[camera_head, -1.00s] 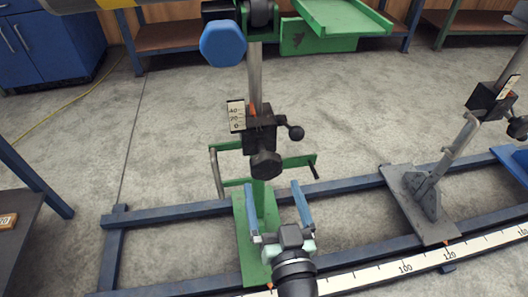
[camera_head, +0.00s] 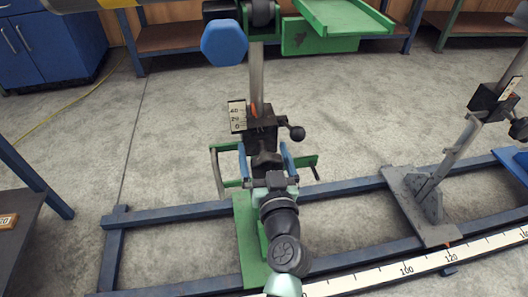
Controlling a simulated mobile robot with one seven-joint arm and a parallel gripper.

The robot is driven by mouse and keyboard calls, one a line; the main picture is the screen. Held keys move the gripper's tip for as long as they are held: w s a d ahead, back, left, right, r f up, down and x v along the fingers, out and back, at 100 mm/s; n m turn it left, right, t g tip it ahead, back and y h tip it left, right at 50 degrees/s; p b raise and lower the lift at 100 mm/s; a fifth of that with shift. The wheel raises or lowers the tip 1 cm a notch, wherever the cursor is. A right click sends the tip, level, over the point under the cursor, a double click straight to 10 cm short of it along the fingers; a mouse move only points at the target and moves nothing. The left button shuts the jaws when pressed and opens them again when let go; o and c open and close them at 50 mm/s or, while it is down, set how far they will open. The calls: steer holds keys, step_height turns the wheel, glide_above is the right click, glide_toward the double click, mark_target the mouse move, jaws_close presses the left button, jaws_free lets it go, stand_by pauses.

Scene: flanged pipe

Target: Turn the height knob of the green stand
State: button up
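The green stand (camera_head: 247,222) stands on blue floor rails, with a grey post rising through a black clamp block (camera_head: 260,135). A dark knob (camera_head: 266,160) sits on the front of the block, and a black ball-ended lever (camera_head: 297,133) sticks out to its right. A white height scale (camera_head: 237,116) with an orange pointer is beside the post. My gripper (camera_head: 264,150) has its two blue fingers apart, one on each side of the front knob. Small gaps seem to show between fingers and knob. My wrist hides the lower part of the stand.
A blue hexagonal part (camera_head: 223,43) hangs above left of the post. A grey stand (camera_head: 428,205) is on the right, and a floor ruler (camera_head: 400,271) runs along the front.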

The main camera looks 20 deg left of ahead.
steer(key=c, duration=1.1)
steer(key=shift+m, duration=2.9)
steer(key=shift+f, duration=0.1)
steer(key=shift+d, duration=0.1)
steer(key=o, duration=1.1)
steer(key=shift+o, duration=0.2)
steer(key=p+v, duration=0.1)
steer(key=v, duration=1.2)
